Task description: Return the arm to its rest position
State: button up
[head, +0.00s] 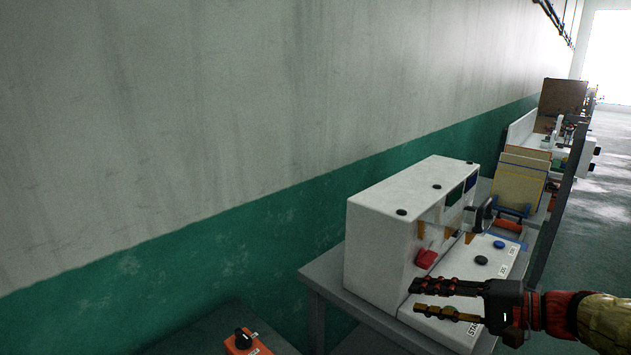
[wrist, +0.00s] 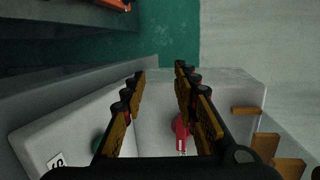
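My gripper (head: 414,298) reaches in from the right in the head view, with its two dark and yellow fingers apart and nothing between them. It is in front of and above the lower ledge of a white machine (head: 385,255). In the wrist view the fingers (wrist: 160,73) are also spread, pointing along the machine's pale surface. A red switch or lever (wrist: 181,135) shows beside the right finger there; a red part also shows on the machine in the head view (head: 426,258). I cannot tell whether the gripper touches the machine.
The machine stands on a grey table (head: 325,275) near a grey and green wall (head: 220,240). An orange control box (head: 243,344) is at the bottom. Beige boards (head: 520,180) and more equipment stand farther back. Open floor (head: 605,160) lies at the right.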

jog(key=s+a+f+n+g+h+p, duration=0.15)
jog(key=s+a+g, duration=0.25)
jog(key=s+a, duration=0.4)
jog(key=s+a+f+n+g+h+p, duration=0.1)
jog(key=s+n+h, duration=0.15)
jog(key=s, duration=0.25)
jog(key=s+a+f+n+h+p, duration=0.1)
jog(key=s+f+h, duration=0.1)
jog(key=s+h, duration=0.2)
jog(key=s+d+r+n+t+h+p, duration=0.2)
jog(key=s+d+h, duration=0.2)
jog(key=d, duration=0.1)
jog(key=shift+s+n, duration=0.15)
jog(key=shift+n, duration=0.25)
jog(key=shift+r, duration=0.1)
jog(key=shift+c, duration=0.3)
